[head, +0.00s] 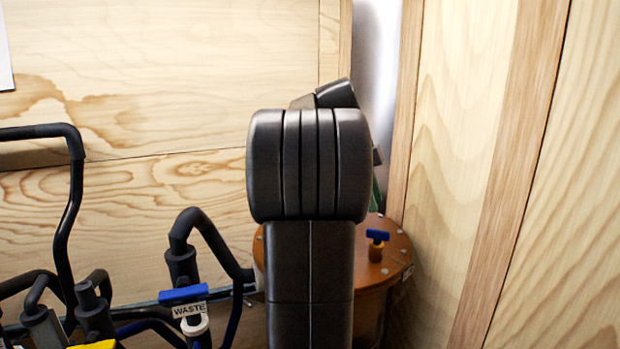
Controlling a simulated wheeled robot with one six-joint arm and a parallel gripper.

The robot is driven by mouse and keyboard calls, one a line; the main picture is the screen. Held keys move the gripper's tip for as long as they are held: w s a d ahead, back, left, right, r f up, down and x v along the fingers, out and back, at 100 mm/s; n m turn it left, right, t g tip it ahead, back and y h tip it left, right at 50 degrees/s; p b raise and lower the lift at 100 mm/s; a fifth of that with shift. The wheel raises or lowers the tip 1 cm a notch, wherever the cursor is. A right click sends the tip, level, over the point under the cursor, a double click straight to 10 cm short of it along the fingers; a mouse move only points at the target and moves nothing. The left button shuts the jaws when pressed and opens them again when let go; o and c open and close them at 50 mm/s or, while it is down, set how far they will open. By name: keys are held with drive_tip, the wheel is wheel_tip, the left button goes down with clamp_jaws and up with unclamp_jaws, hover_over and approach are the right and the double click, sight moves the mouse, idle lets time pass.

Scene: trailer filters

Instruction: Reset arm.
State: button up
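My dark arm stands upright in the middle of the head view, with a thick ribbed joint near the top and a smaller link angled behind it. My gripper is not visible; it is hidden behind the arm or out of frame, so I cannot see whether it holds anything.
Behind my arm is an orange-brown round canister (398,262) with a blue-handled valve (377,240). At the lower left are black hoses (72,190) and a blue valve handle (183,295) with a "WASTE" label (188,310). Wooden walls (180,110) close in behind and right.

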sight(384, 231)
drive_tip(key=x, duration=0.7)
drive_tip(key=shift+d+f, duration=0.1)
drive_tip(key=shift+f, duration=0.25)
drive_tip(key=n+t+b, duration=0.1)
drive_tip(key=n, duration=0.3)
drive_tip(key=shift+w+n+t+b, duration=0.15)
drive_tip(key=shift+n+t+b, duration=0.2)
drive_tip(key=shift+n+t, duration=0.05)
drive_tip(key=shift+r+n+t+b, duration=0.15)
drive_tip(key=shift+n+t+b, duration=0.25)
drive_tip(key=shift+n, duration=0.8)
drive_tip(key=shift+w, duration=0.1)
drive_tip(key=shift+r, duration=0.1)
